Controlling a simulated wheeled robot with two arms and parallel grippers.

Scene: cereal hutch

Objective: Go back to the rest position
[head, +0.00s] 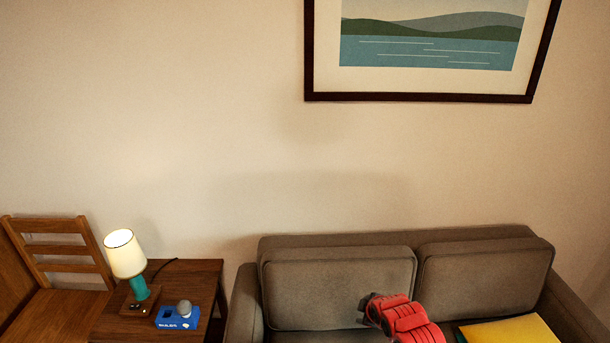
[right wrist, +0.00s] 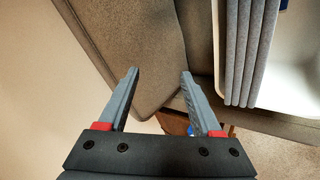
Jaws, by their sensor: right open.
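My right gripper (right wrist: 160,72) is open in the right wrist view, with its two grey fingers well apart and nothing between them. Beyond the fingers is grey-brown sofa upholstery, with a bit of brown wood and something blue near the right finger. In the head view, a red segmented part of my right arm shows at the bottom, in front of the sofa (head: 335,285). Whether the fingertips touch anything is not clear. My left gripper is in neither view.
Left of the sofa stands a wooden side table (head: 205,272) with a lit lamp (head: 126,255) and a blue box (head: 176,318). A wooden chair (head: 60,250) is at far left. A yellow flat item (head: 510,331) is at lower right. A framed picture (head: 430,97) hangs above.

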